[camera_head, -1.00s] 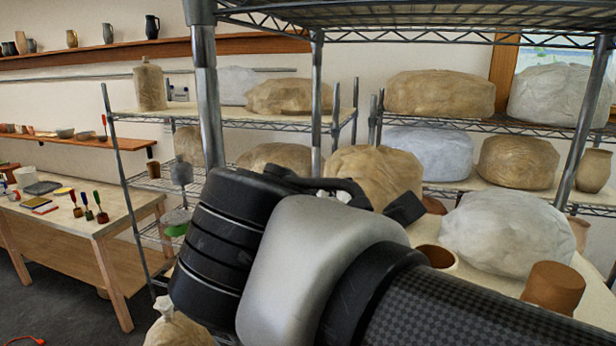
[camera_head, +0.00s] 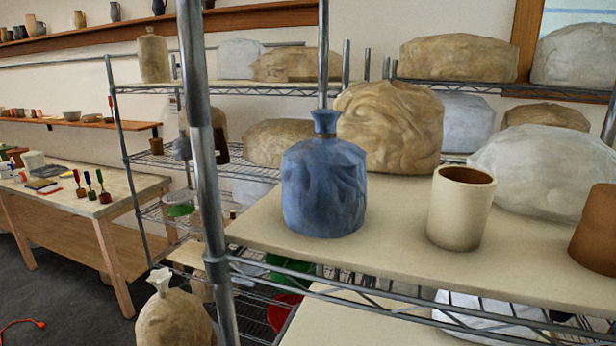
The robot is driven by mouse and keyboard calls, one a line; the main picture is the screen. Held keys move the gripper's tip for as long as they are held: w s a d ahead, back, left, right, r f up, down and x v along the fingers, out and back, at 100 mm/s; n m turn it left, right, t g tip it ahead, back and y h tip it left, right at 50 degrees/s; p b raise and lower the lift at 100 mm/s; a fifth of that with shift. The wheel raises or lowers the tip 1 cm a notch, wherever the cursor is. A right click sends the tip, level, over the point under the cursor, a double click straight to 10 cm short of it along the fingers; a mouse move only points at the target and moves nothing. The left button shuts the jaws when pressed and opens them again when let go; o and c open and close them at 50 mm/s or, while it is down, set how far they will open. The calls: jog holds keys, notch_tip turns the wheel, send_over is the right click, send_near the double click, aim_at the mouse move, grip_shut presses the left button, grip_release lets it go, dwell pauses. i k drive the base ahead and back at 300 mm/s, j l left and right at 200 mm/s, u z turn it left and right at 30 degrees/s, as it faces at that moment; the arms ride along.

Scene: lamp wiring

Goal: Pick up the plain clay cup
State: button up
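Two cups stand on the cream board of the near wire shelf. One is a cream cup (camera_head: 456,216) with a brown inside, upright and open at the top. The other is an all-brown, unglazed-looking clay cup (camera_head: 597,232) at the right edge, partly cut off by the frame. It has no visible decoration, and its opening does not show. Which one the task calls plain is not marked, but the brown one looks plainer. The two cups stand apart. My gripper is not in view, and nothing shows touching either cup.
A blue bottle-shaped bag (camera_head: 323,185) stands left on the shelf board (camera_head: 390,258). Wrapped clay lumps, tan (camera_head: 388,127) and white (camera_head: 545,165), sit behind. A metal post (camera_head: 200,150) rises at the shelf's left front. Board space between blue bag and cream cup is clear.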

aim_at(461, 198)
jog(key=j+z, duration=0.2)
jog(key=z, duration=0.2)
jog(key=k+j+z, duration=0.1)
jog(key=z, duration=0.3)
jog(key=k+j+z, duration=0.1)
jog(key=z, duration=0.3)
jog(key=j, duration=0.1)
